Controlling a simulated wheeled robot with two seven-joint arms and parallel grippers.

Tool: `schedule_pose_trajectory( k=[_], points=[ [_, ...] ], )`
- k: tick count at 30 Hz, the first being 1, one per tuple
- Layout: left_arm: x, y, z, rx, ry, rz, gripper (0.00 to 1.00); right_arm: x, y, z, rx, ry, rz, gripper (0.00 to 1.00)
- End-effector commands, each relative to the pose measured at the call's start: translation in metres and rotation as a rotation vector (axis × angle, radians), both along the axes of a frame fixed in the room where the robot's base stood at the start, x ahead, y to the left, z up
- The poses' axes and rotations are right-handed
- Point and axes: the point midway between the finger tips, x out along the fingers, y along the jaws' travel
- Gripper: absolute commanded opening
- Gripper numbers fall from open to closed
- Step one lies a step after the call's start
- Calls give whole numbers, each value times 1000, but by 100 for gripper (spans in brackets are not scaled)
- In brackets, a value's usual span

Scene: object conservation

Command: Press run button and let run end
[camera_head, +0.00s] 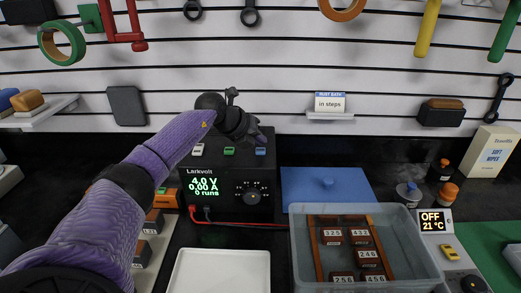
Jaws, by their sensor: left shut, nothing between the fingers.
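A black Larkvolt power unit (222,172) stands on the bench at centre. Its green display (205,186) reads 4.0 V, 0.00 A, 0 runs. A white button (197,150), a green button (229,151) and a blue button (260,151) sit along its top; I cannot read which is run. My left arm reaches in from the left in a purple sleeve, and my left gripper (259,135) is shut and empty just above or behind the green and blue buttons. I cannot tell whether it touches the unit. My right gripper is not in view.
A clear tub (300,262) with several numbered blocks on a rack stands right of the unit, before a blue lid (335,184). A white tray (221,275) lies in front. Red and black leads run toward the tub.

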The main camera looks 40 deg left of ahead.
Motion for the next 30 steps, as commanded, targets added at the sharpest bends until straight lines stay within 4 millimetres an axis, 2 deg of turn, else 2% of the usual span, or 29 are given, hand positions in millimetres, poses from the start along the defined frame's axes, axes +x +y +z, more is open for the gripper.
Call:
schedule_pose_trajectory(
  k=[20, 30],
  points=[
    [0, 0, 0, 0, 0, 0, 0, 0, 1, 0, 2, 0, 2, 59],
    [0, 0, -9, 0, 0, 0, 0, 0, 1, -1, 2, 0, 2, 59]
  ],
)
